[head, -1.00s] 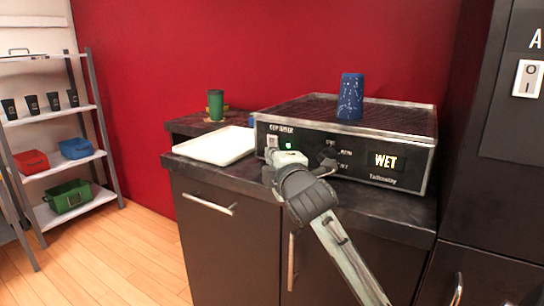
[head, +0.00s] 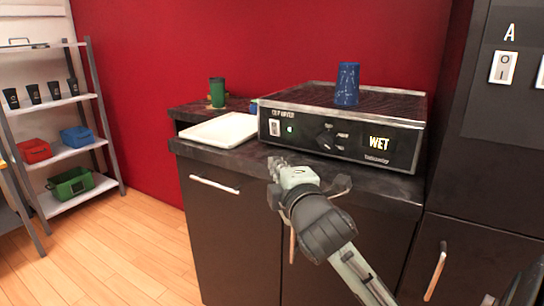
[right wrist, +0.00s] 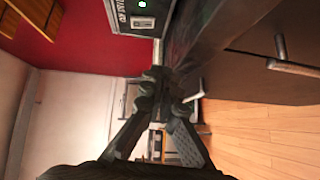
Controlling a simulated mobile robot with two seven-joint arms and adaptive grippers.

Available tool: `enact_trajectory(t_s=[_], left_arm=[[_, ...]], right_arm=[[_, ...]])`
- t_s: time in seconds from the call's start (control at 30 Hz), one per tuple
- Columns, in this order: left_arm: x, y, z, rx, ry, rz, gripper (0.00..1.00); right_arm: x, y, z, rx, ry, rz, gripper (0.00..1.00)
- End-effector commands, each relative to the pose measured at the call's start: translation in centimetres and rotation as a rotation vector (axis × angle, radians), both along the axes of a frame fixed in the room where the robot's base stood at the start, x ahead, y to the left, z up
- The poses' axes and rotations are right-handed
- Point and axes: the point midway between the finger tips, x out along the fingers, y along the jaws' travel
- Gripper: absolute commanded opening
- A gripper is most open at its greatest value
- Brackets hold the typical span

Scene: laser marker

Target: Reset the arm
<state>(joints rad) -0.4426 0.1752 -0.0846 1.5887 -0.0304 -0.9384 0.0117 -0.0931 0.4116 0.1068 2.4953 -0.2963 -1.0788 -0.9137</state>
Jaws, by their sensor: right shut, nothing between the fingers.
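My right gripper (head: 277,168) is shut and empty. It is in front of the counter's front edge, below the left part of the cup dryer's (head: 300,133) front panel, and apart from it. In the right wrist view its closed fingers (right wrist: 160,82) point towards the counter, and part of the dryer panel (right wrist: 140,14) shows at the top. The panel has a white switch (head: 274,128), a lit green light (head: 290,129), a dark knob (head: 327,138) and a display reading WET (head: 379,142). My left gripper is not in view.
A blue speckled cup (head: 347,84) stands upside down on the dryer. A white tray (head: 222,131) and a green cup (head: 217,92) are left of it. Cabinet handles (head: 214,185) stick out below the counter. A shelf (head: 62,103) stands far left; the floor between is clear.

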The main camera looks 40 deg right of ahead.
Motion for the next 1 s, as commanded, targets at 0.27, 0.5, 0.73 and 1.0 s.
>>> enact_trajectory(t_s=[0.27, 0.5, 0.73, 1.0], left_arm=[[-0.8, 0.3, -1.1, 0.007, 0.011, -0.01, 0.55], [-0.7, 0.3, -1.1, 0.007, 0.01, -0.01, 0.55], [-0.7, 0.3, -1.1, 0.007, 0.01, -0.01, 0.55], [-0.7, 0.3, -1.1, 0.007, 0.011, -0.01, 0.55]], right_arm=[[-0.6, 0.3, 0.0, 0.001, -0.001, 0.0, 0.0], [-0.6, 0.3, -0.1, 0.001, -0.001, 0.0, 0.0], [-0.6, 0.3, -0.1, 0.001, -0.001, 0.0, 0.0], [1.1, 0.0, -8.9, 0.167, 0.123, -0.015, 0.0]])
